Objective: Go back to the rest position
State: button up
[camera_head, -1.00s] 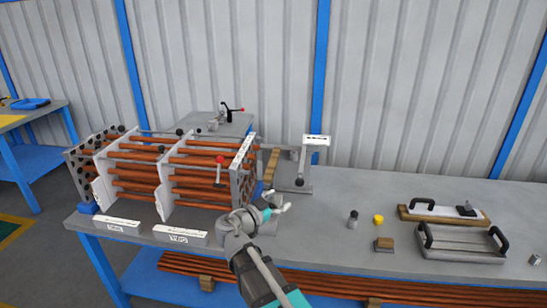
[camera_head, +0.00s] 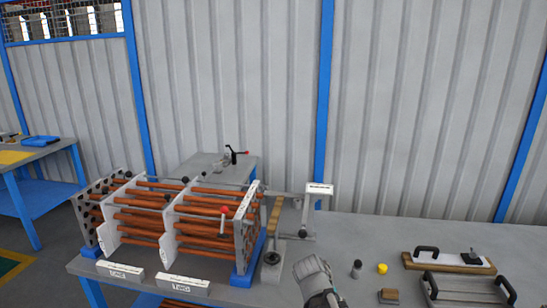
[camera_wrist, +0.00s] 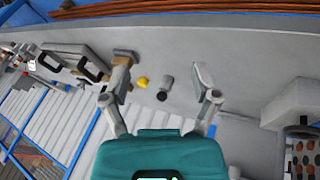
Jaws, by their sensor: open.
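In the wrist view my gripper (camera_wrist: 161,72) is open, its two fingers spread wide with nothing between the tips. The flanged shell (camera_head: 246,231), with copper-coloured tubes (camera_head: 203,229) through white plates, stands on the left of the bench.
The grey bench (camera_head: 375,236) has clear room right of the shell. A corrugated wall (camera_head: 430,110) closes the back.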

jog(key=shift+s+a+n+g+y+p, duration=0.1)
jog(key=shift+s+n+g+y+p, duration=0.4)
jog(key=shift+s+n+y, duration=0.7)
jog(key=shift+s+n+g+y+p, duration=0.45)
jog(key=shift+s+n+y, duration=0.45)
jog(key=shift+s+y, duration=0.45)
jog(key=shift+w, duration=0.1)
dwell(0.3)
